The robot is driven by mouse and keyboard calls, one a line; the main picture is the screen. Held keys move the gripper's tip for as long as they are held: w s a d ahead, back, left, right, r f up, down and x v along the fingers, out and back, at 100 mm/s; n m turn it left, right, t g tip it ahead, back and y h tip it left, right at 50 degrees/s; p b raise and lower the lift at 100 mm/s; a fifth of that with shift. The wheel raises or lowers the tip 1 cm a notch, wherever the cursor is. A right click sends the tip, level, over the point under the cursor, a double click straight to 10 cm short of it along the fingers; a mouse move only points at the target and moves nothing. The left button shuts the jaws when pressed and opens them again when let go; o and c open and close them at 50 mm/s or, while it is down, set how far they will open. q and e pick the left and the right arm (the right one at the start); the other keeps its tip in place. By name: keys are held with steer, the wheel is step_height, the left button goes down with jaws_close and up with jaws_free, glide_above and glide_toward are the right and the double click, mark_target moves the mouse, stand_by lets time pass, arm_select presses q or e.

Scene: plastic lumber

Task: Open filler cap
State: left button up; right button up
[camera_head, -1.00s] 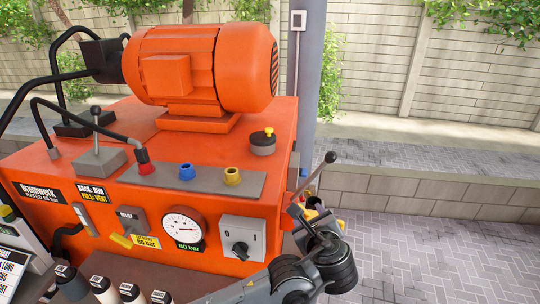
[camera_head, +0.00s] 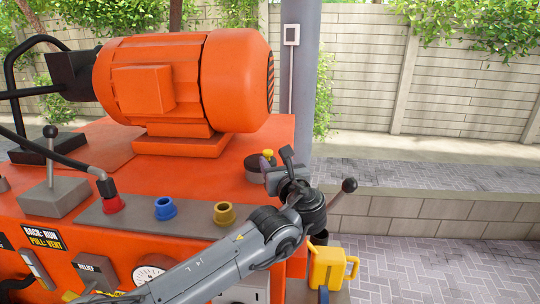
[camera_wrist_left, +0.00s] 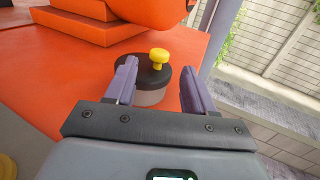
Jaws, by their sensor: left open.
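The filler cap is a dark round cap (camera_head: 255,162) with a yellow knob, on a pale neck on top of the orange tank (camera_head: 105,135). In the head view my left gripper partly hides it. In the left wrist view the cap (camera_wrist_left: 154,76) and its yellow knob (camera_wrist_left: 158,58) show between the fingers. My left gripper (camera_wrist_left: 158,82) is open, with one finger on each side of the cap; I cannot tell whether they touch it. In the head view the left gripper (camera_head: 272,166) is at the cap's right side. My right gripper is not in view.
A large orange motor (camera_head: 185,85) stands behind and left of the cap. A black-knobbed lever (camera_head: 342,195) rises right of my wrist. Blue (camera_head: 165,208) and yellow (camera_head: 224,213) ports line the front panel. A yellow can (camera_head: 330,268) stands lower right. A grey post (camera_head: 298,70) stands behind.

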mark_target(269, 153)
arm_select(q)
steer(key=shift+x, duration=2.65)
steer(key=shift+c, duration=0.5)
jaws_close()
